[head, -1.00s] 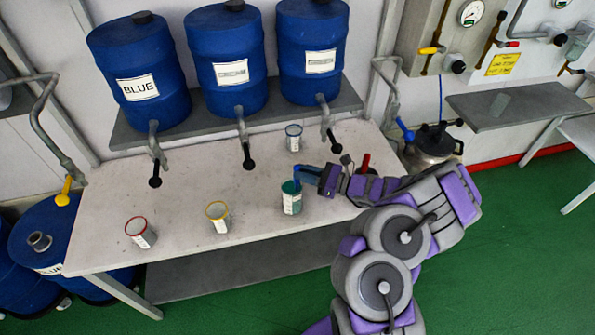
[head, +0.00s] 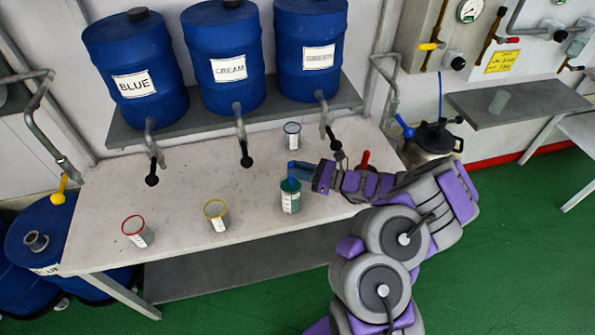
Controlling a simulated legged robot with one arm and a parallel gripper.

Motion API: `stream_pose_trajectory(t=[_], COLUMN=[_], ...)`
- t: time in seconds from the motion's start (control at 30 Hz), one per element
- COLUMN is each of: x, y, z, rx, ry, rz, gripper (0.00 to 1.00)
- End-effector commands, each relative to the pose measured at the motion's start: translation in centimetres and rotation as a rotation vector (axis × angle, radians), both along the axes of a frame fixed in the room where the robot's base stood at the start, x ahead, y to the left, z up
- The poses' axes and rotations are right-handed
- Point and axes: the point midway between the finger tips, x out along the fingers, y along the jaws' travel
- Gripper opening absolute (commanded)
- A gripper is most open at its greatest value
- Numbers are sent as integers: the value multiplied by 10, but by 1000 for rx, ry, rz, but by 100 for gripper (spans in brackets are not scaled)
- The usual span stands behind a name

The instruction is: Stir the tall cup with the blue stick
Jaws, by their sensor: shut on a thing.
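A teal-rimmed cup (head: 291,203) with a white label stands upright on the pale table, near its front edge; I take it for the tall cup. My gripper (head: 301,170) is just above it, at its upper right, shut on the blue stick (head: 291,182). The stick points down into the cup's mouth; its lower end is hidden inside the cup.
Other cups on the table (head: 255,232) are red-rimmed (head: 138,234), yellow-rimmed (head: 217,216) and blue-rimmed (head: 292,137). Three blue barrels (head: 222,65) with taps stand behind. A red-handled thing (head: 365,160) is beside my arm. A faint clear cup (head: 498,102) is on the right shelf.

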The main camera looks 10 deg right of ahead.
Motion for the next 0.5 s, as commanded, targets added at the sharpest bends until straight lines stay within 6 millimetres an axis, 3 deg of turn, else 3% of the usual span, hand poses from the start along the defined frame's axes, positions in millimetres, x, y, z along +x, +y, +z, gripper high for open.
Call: stream_pose_trajectory(t=[0.5], x=[2], y=[0], z=[7], rx=[1], ry=[-2], rz=[0], gripper=[0])
